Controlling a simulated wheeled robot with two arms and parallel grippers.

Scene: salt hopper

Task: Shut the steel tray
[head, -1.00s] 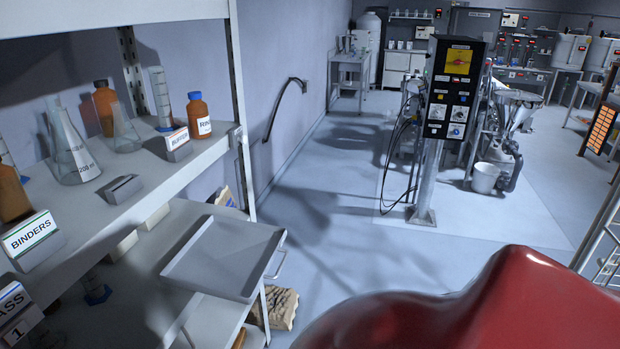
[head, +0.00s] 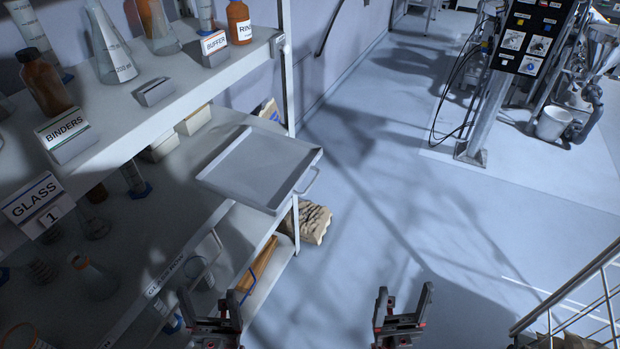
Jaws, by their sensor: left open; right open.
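The steel tray (head: 262,169) is a shallow grey tray pulled out from the shelf unit, sticking out over the aisle on the right side of the shelves. It looks empty. A bar handle (head: 308,181) is on its right edge. My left gripper (head: 209,306) is open and empty, low in the view and below the tray in the picture. My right gripper (head: 403,305) is open and empty over the floor, to the lower right of the tray. Neither gripper touches the tray.
The shelf unit (head: 150,120) on the left holds flasks, brown bottles and labelled boxes. A sack (head: 313,222) lies on the floor under the tray. A control post (head: 490,110) stands at the upper right, a metal railing (head: 590,290) at the lower right. The middle floor is clear.

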